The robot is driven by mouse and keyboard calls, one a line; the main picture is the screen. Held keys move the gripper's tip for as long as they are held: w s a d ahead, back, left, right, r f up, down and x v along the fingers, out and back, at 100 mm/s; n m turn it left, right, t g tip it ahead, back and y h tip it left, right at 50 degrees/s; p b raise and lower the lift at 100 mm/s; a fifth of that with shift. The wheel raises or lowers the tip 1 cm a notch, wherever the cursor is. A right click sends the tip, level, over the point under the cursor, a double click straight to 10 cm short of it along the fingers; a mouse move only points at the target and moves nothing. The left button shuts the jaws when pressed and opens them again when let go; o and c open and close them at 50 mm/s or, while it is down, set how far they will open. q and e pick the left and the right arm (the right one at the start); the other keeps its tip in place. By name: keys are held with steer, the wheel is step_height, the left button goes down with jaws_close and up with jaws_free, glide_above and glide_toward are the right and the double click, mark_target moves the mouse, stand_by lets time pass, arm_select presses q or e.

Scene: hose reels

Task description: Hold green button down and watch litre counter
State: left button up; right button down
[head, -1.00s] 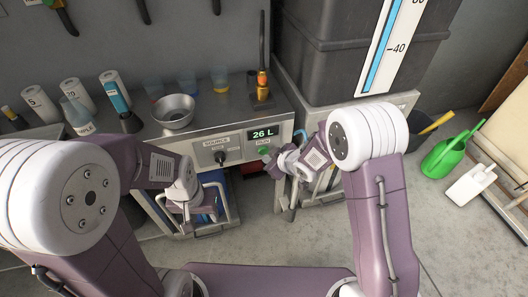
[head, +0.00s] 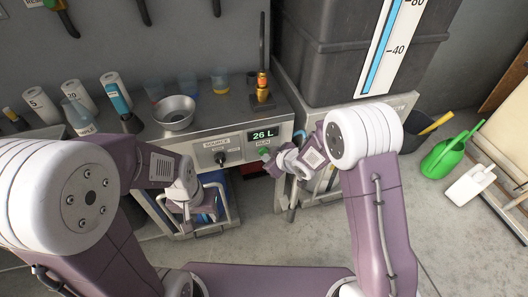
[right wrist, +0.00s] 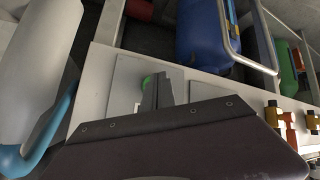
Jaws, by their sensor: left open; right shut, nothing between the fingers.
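The litre counter (head: 264,134) on the front panel reads 26 L in green digits. The green button (right wrist: 147,82) is on the panel under the counter, below the word RUN. In the right wrist view it shows just left of my right gripper's fingers, partly hidden by them. My right gripper (head: 268,159) is shut and empty, its tips close in front of the button. I cannot tell whether they touch it or whether it is pressed in. My left gripper (head: 186,212) is open and empty, below the panel's left part.
A black source knob (head: 220,157) is left of the counter. A metal bowl (head: 174,112) and several cups and cylinders stand on the bench. A dark tank (head: 340,50) with a blue level scale stands at right. A green watering can (head: 446,157) is on the floor.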

steer(key=shift+w+a+p, duration=0.15)
steer(key=shift+w+p, duration=0.2)
steer(key=shift+w, duration=0.15)
stand_by(1.8)
stand_by(0.9)
steer(key=shift+s+d+b, duration=0.3)
steer(key=shift+s+b, duration=0.1)
steer(key=shift+s, duration=0.55)
steer(key=s, duration=0.1)
steer(key=s+d+b, duration=0.1)
steer(key=s, duration=0.2)
steer(key=shift+s+d, duration=0.3)
steer(key=shift+s, duration=0.05)
